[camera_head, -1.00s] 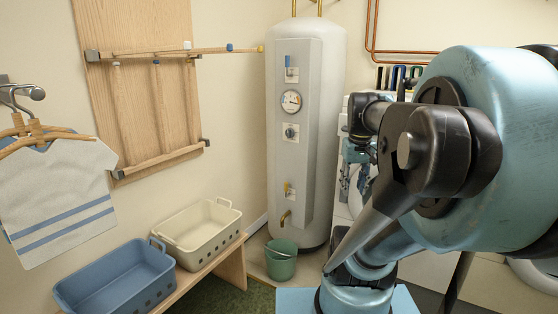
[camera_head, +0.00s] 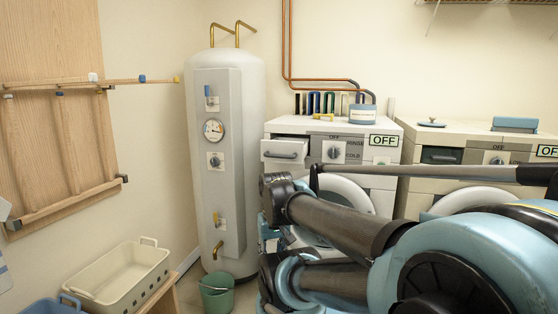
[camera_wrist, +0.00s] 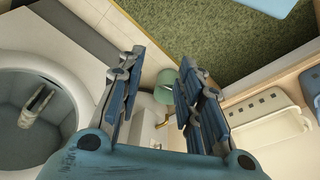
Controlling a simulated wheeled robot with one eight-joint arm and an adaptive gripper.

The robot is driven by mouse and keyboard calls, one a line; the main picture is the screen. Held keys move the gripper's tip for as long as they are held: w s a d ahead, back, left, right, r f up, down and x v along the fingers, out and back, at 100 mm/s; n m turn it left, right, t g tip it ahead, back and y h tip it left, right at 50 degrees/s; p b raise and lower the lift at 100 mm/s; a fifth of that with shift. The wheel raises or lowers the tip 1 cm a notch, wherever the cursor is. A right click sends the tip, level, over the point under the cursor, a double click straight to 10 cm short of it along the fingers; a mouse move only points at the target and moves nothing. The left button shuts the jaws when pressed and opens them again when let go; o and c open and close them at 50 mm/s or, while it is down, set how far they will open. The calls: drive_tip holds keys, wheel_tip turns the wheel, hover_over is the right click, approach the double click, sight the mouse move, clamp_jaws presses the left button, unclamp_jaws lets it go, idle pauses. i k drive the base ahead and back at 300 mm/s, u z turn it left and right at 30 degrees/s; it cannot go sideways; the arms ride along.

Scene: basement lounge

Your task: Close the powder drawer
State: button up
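The powder drawer (camera_head: 285,150) is at the upper left of the left washing machine (camera_head: 383,183) in the head view. Its white front with a grey bar handle stands forward of the panel, so it looks pulled out. My gripper is open and empty in the wrist view (camera_wrist: 161,62), its two blue fingers apart. In the head view my arm covers most of the gripper, low in front of the machine and below the drawer. The wrist view shows the machine's round door (camera_wrist: 25,112) at left, but I cannot make out the drawer there.
A second washing machine (camera_head: 487,134) stands to the right. A water heater (camera_head: 243,110) stands left of the drawer, with a green bucket (camera_head: 216,292) at its foot. A cream basket (camera_head: 125,281) is at lower left. A blue tin (camera_head: 362,114) sits on the left machine.

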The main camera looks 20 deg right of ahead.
sight(279, 150)
drive_tip(key=u, duration=0.35)
drive_tip(key=k, duration=1.65)
drive_tip(key=z, duration=0.75)
drive_tip(key=i, duration=1)
